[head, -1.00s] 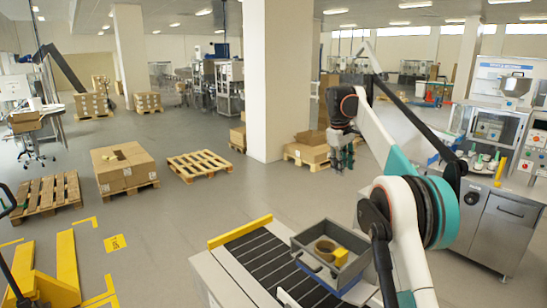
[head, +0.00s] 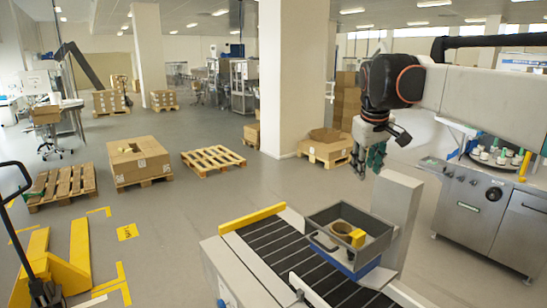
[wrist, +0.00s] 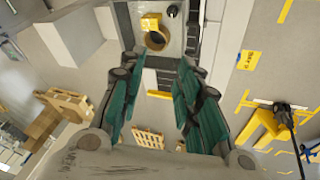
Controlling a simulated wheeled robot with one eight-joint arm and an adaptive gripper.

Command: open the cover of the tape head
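I cannot make out a tape head or its cover for certain in either view. A grey crate (head: 315,240) stands on the roller conveyor (head: 262,245). In it are a brown tape roll (head: 342,228) and a yellow part (head: 356,238); the roll (wrist: 155,41) and yellow part (wrist: 150,22) also show at the top of the wrist view. My gripper (head: 372,160) is up in the air above and behind the crate, pointing down. In the wrist view its teal fingers (wrist: 157,66) are spread apart with nothing between them.
A plain grey upright housing (head: 402,190) stands right beside the crate. A steel counter (head: 480,205) with white jars is at the right. Pallets with cartons (head: 137,165) and a yellow pallet jack (head: 80,255) are at the left.

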